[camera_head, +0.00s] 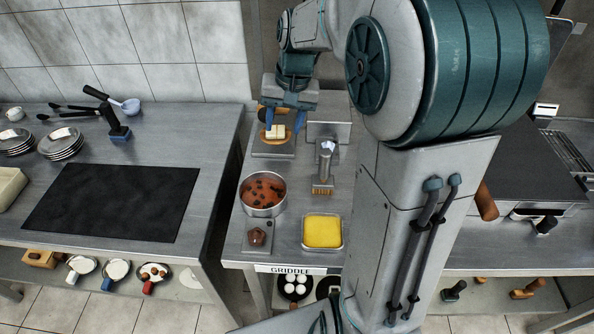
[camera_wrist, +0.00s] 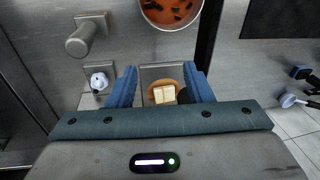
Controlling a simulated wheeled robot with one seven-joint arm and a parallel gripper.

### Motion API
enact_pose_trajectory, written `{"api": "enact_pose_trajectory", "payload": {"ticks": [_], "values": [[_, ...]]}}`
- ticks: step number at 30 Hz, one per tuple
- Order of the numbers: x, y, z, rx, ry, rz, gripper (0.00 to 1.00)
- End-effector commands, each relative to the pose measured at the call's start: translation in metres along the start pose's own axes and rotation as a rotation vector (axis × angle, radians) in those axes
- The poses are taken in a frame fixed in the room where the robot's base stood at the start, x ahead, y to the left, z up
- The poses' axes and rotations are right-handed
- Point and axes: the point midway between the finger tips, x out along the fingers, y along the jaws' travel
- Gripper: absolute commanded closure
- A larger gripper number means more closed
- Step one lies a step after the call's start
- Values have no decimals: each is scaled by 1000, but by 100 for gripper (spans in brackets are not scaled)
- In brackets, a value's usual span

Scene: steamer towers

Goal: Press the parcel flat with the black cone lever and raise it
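A cream parcel (camera_head: 275,131), showing as pale blocks, lies on a round wooden disc (camera_head: 266,137) on a metal base plate (camera_head: 261,149). The parcel also shows in the wrist view (camera_wrist: 163,94). My gripper (camera_head: 284,124) is open over this stand, a finger on each side of the parcel; the fingers (camera_wrist: 160,75) look empty. A dark rounded piece (camera_head: 262,114) beside one finger may be the black cone lever; it also shows in the wrist view (camera_wrist: 183,96). It is mostly hidden by my gripper, and I cannot tell its angle or whether a finger touches it.
A pot of red soup (camera_head: 263,193), a yellow tray (camera_head: 323,231), and a brown piece on a small plate (camera_head: 257,236) stand nearer on the counter. A brush-like tool (camera_head: 323,172) stands to the right. A dark mat (camera_head: 112,200) and stacked plates (camera_head: 61,142) are left.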

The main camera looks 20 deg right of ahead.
Motion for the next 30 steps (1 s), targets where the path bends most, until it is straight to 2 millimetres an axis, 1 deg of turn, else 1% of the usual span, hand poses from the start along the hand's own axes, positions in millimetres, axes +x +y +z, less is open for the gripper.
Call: {"api": "enact_pose_trajectory", "payload": {"ticks": [1,3,18,24,30], "values": [[0,0,9,-16,9,10,54],[0,1,20,-33,18,22,54],[3,17,99,-152,85,90,54],[7,24,119,-185,101,103,54],[8,26,127,-199,108,107,54]]}}
